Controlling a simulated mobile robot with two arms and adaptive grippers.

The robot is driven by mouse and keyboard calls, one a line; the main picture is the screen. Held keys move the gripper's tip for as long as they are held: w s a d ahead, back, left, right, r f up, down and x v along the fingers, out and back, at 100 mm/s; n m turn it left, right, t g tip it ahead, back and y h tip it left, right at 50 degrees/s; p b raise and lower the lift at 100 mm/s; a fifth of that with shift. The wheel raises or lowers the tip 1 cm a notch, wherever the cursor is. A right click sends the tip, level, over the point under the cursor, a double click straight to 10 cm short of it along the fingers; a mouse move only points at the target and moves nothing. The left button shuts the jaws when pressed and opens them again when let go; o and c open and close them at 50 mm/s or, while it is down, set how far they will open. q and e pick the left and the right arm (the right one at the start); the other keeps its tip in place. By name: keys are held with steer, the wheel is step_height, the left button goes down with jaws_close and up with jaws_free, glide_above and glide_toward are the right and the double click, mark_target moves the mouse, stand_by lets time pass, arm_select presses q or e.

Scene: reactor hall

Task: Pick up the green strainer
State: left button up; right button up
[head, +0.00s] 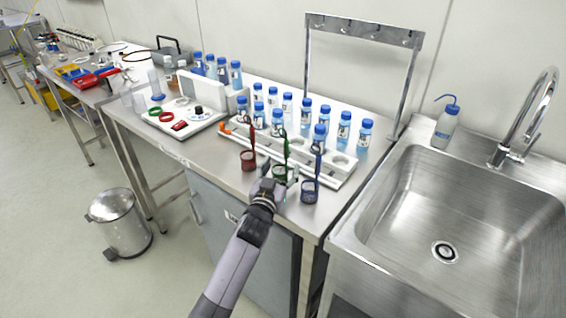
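The green strainer (286,142) has a tall upright handle and a small dark cup, and stands near the front edge of the steel bench. A red strainer (249,160) stands to its left and a blue strainer (310,190) to its right. My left gripper (280,173) is at the cup of the green strainer, with its fingers spread to either side of it. The gripper hides part of the cup, and I see no clear grip on it. My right gripper is out of view.
A white rack (340,178) with several blue-capped bottles stands just behind the strainers. A metal frame (365,30) rises behind it. A white tray (180,126) with rings lies left. A steel sink (395,215) with a tap (528,118) is right.

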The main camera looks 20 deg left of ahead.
arm_select(q)
steer(key=c, duration=1.2)
steer(key=shift+o, duration=0.2)
